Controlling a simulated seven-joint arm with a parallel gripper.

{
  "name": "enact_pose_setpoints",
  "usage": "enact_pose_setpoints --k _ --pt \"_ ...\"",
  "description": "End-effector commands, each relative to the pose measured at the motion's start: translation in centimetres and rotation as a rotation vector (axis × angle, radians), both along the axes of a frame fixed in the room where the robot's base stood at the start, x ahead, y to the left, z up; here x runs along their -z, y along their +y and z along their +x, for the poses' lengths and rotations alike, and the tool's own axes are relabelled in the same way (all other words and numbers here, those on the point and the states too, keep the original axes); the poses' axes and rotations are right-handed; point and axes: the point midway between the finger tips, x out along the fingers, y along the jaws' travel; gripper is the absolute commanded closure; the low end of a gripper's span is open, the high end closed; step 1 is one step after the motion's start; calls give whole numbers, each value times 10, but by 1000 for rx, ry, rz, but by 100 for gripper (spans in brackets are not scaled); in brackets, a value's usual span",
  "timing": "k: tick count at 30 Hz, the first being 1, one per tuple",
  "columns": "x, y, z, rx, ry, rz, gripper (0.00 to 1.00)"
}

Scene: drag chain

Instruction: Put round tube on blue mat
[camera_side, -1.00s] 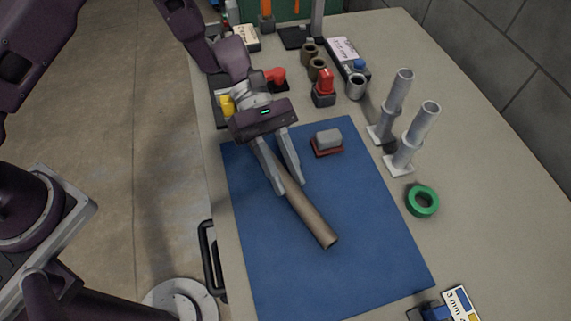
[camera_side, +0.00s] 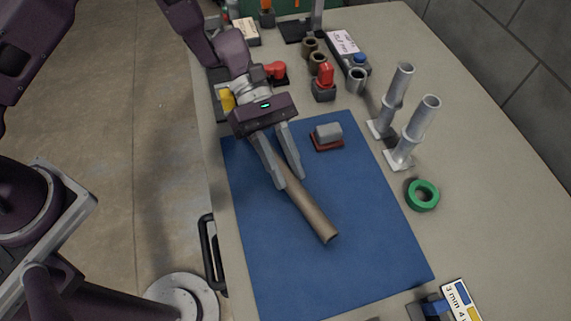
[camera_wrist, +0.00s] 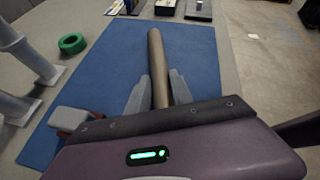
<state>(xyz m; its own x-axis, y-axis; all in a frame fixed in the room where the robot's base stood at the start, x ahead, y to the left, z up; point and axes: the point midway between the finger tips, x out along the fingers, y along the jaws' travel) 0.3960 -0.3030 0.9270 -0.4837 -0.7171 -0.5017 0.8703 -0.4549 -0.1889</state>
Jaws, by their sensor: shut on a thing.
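The round tube (camera_side: 315,216) is a brown cylinder over the blue mat (camera_side: 365,255), its far end toward the mat's middle. My gripper (camera_side: 289,181) is shut on the tube near its other end, with one grey finger on each side. In the wrist view the tube (camera_wrist: 157,65) runs away from me between the fingertips (camera_wrist: 160,88), with the blue mat (camera_wrist: 100,75) beneath. The tube looks on or very close to the mat; I cannot tell whether it touches. The tube's near end is hidden by my gripper.
A grey block on a red base (camera_side: 328,137) sits on the mat's upper part. Two upright grey posts (camera_side: 416,132) and a green ring (camera_side: 422,195) stand right of the mat. A blue clamp (camera_side: 437,310) is at the bottom right. Much of the mat is clear.

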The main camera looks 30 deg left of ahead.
Motion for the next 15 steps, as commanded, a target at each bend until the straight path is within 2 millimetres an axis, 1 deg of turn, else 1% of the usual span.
enact_pose_setpoints --k 8,15 --pt "0 0 0 1 0 -1 100" --pt "4 0 0 1 0 -1 100"
